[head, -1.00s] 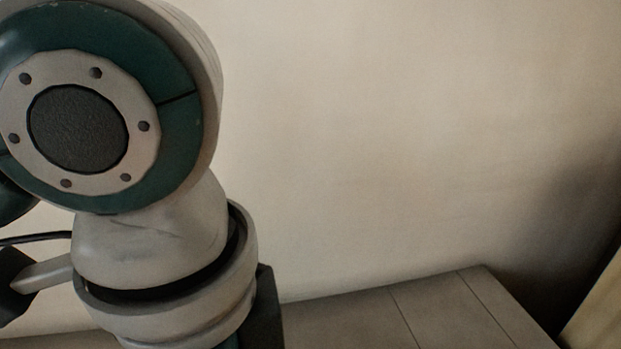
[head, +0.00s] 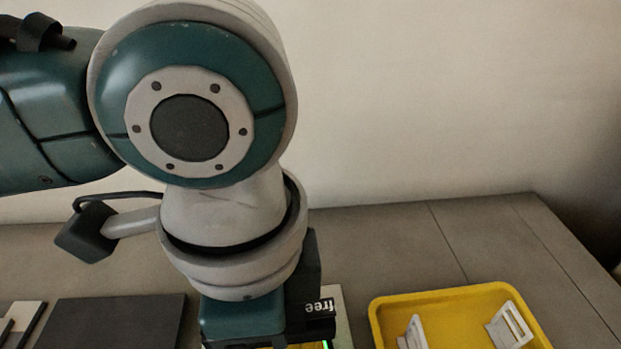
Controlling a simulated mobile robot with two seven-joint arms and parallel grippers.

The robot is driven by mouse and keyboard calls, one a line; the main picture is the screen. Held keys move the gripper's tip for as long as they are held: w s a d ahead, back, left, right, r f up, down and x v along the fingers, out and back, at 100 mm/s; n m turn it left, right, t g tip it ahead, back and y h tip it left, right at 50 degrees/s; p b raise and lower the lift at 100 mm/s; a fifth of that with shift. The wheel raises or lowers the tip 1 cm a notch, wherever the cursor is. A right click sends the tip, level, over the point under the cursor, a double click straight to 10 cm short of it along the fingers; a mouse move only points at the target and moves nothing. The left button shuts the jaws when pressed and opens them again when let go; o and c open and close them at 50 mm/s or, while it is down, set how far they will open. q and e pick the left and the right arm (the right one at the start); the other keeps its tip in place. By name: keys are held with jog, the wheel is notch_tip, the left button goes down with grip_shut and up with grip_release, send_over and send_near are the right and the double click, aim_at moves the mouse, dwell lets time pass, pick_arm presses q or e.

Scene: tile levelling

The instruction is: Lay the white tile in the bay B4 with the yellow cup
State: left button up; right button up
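My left arm comes in from the left and reaches down to the table. My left gripper (head: 262,338) is at the bottom edge; only its upper body shows, and its fingertips are cut off below. I cannot tell whether it holds anything. A sliver of yellow and a short green line show under it, too little to identify. I cannot pick out the white tile, the bay B4 or the yellow cup for certain. My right gripper is out of view.
A yellow tray (head: 440,296) with white slotted pieces stands at the right. A dark flat slab (head: 115,322) lies at the left, beside pale and dark flat pieces (head: 22,314) cut off by the edge. The grey table (head: 395,240) is clear at the back, before a plain wall.

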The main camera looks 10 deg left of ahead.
pick_arm(q)
grip_shut()
dwell(1.5)
grip_release()
jog(key=shift+r, duration=0.15)
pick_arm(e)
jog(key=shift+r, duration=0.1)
